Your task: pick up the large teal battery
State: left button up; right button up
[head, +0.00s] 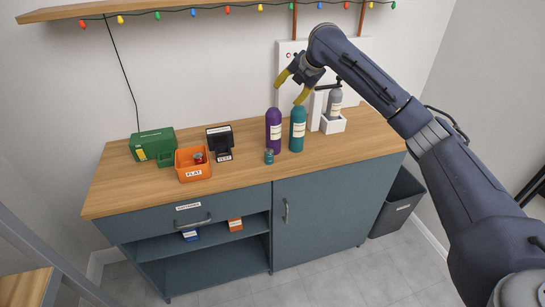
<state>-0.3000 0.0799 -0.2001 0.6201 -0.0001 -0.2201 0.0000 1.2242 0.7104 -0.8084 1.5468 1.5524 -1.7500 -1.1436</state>
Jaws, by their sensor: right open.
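The large teal battery (297,130) stands upright on the wooden counter, with a pale label on its side. A small teal battery (268,156) stands in front and to the left of it. My right gripper (288,94) is open and empty, its yellow fingers pointing down. In the picture it is just above the large teal battery and the purple one; its exact height and depth are hard to tell. My left gripper is not in view.
A large purple battery (273,131) stands close on the left. A grey battery (335,102) sits in a white holder (333,125) at right. Farther left are a black device (219,139), an orange bin (193,175) with a small red item, and a green box (153,143).

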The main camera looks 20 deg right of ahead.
jog(key=s+a+f+n+g, duration=0.2)
jog(key=s+a+n, duration=0.2)
jog(key=s+a, duration=0.15)
jog(key=n+h, duration=0.2)
jog(key=n, duration=0.3)
send_near(270, 152)
jog(key=shift+g, duration=0.5)
jog(key=x, duration=0.6)
jog(key=shift+w, duration=0.45)
jog(key=shift+x, duration=3.3)
jog(key=shift+w, duration=0.1)
jog(key=shift+c, duration=0.2)
jog(key=shift+r, duration=0.1)
grip_shut()
